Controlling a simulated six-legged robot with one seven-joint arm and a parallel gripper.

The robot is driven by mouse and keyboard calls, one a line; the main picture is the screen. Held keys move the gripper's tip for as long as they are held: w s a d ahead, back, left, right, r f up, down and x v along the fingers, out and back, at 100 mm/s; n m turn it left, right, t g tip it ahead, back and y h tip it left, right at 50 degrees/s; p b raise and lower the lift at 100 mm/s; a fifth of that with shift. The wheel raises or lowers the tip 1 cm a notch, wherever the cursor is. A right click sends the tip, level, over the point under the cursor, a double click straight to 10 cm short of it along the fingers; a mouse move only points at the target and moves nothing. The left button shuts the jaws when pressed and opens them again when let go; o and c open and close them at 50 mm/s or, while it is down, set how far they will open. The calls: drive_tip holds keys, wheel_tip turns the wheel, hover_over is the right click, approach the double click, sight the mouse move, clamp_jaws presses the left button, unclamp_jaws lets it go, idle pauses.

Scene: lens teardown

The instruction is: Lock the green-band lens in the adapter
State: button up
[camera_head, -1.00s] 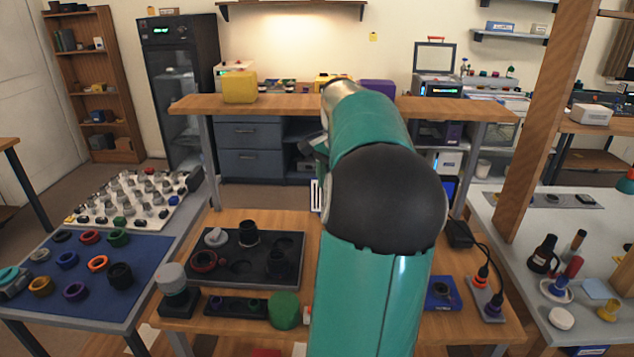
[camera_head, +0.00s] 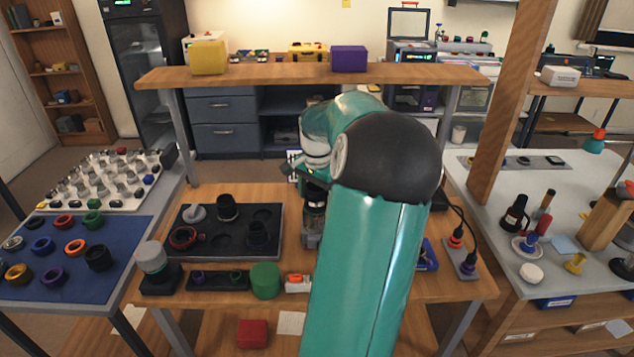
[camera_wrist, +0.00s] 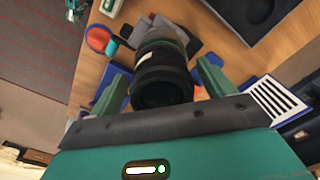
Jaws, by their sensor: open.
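My gripper (camera_wrist: 162,78) is open in the wrist view, with one green finger on each side of a black ribbed lens (camera_wrist: 163,72). The lens has a small white mark, and a dull greenish part shows behind its ribbed barrel. I cannot tell whether the fingers touch it. In the head view a dark upright cylinder (camera_head: 314,196), seemingly this lens, stands over a grey block (camera_head: 311,236), seemingly the adapter mount. My arm partly covers both. Whether the lens is seated or locked in the adapter cannot be seen.
A black tray (camera_head: 212,247) with round recesses and dark rings lies left of the mount. A green cylinder (camera_head: 265,281) stands near the table's front. A blue mat (camera_head: 60,280) with several coloured rings is at far left. A raised wooden shelf (camera_head: 270,75) spans the back.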

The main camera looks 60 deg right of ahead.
drive_tip(key=shift+w+a+f, duration=0.1)
drive_tip(key=shift+w+f, duration=0.05)
drive_tip(key=shift+f, duration=0.25)
drive_tip(key=c, duration=1.3)
drive_tip(key=shift+m, duration=1.3)
drive_tip(key=shift+m, duration=1.2)
